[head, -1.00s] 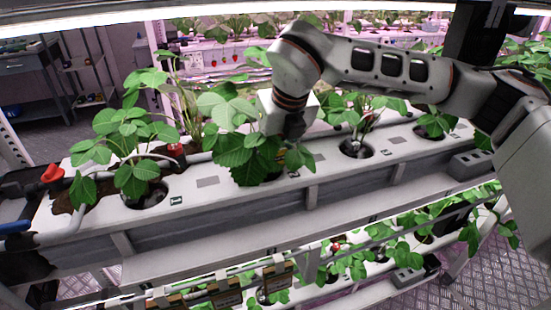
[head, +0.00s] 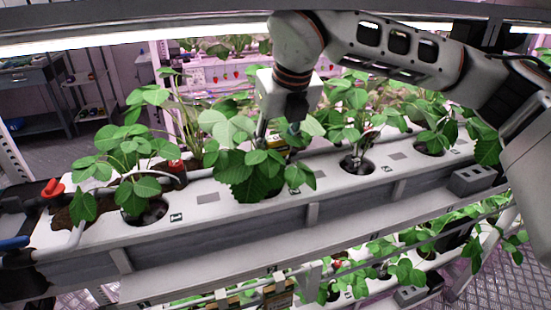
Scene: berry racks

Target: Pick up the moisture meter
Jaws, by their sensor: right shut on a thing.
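My right gripper (head: 292,130) is above the white planter channel, among the leaves of the middle strawberry plant (head: 255,165). It is shut on a small dark-and-yellow thing (head: 299,141), which I take to be the moisture meter. Leaves hide most of this thing and the fingertips, so its lower end cannot be made out. My left gripper is not in view.
The white planter channel (head: 208,198) runs across the view, with plants in round holes. A red-topped thing (head: 175,170) stands left of the middle plant. A grey block (head: 473,180) sits at the right edge. A lower planted tier lies beneath.

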